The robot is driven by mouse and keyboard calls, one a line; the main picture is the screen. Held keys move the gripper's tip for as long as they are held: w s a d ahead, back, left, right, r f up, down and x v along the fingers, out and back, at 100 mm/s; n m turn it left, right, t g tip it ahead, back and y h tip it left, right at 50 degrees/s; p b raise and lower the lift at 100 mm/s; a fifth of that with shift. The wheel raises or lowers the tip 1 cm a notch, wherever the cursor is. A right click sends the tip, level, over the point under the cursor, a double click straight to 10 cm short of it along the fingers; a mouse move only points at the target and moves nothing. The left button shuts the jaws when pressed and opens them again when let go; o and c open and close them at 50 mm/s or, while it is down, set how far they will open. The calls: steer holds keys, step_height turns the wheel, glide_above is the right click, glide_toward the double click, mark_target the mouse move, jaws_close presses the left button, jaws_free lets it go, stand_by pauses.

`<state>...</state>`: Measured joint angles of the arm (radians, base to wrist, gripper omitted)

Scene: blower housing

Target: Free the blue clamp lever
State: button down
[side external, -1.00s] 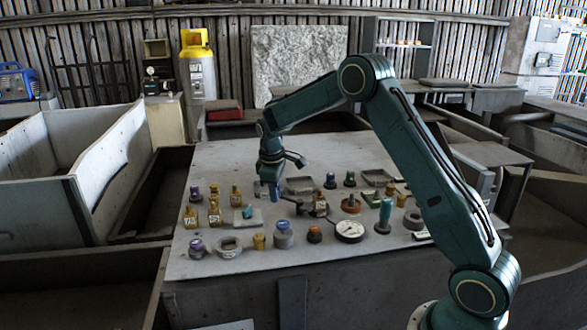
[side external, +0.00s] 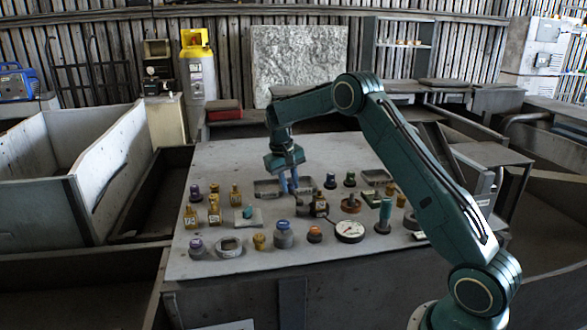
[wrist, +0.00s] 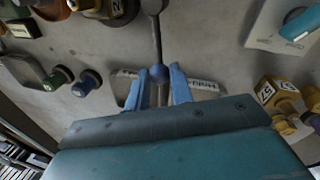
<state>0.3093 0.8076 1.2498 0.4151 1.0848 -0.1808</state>
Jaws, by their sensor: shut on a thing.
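The blue clamp lever shows in the wrist view as a dark rod (wrist: 157,40) with a blue ball knob (wrist: 158,73). The rod runs up to a round grey hub (wrist: 153,5) at the top edge. My gripper (wrist: 161,72) has its two blue fingers on either side of the knob and is shut on it. In the side view my gripper (side external: 290,187) is low over the middle of the table, its fingers pointing down. The knob is hard to make out there.
A shallow grey tray (side external: 267,188) lies behind the fingers. The table's back left (side external: 225,160) is clear.

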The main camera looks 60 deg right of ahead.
steer(key=shift+s+d+m, duration=0.2)
steer(key=shift+d+m, duration=0.15)
steer(key=shift+m, duration=0.35)
steer(key=c, duration=1.2)
jaws_free()
steer(key=shift+w+a+r, duration=0.1)
steer(key=shift+a+r, duration=0.05)
steer(key=shift+r, duration=0.85)
steer(key=shift+w+a+r, duration=0.15)
steer(key=shift+r, duration=0.85)
steer(key=shift+w+a+r, duration=0.1)
steer(key=shift+a+r, duration=0.05)
steer(key=shift+r, duration=0.85)
steer(key=shift+a+r, duration=0.15)
steer(key=shift+r, duration=0.6)
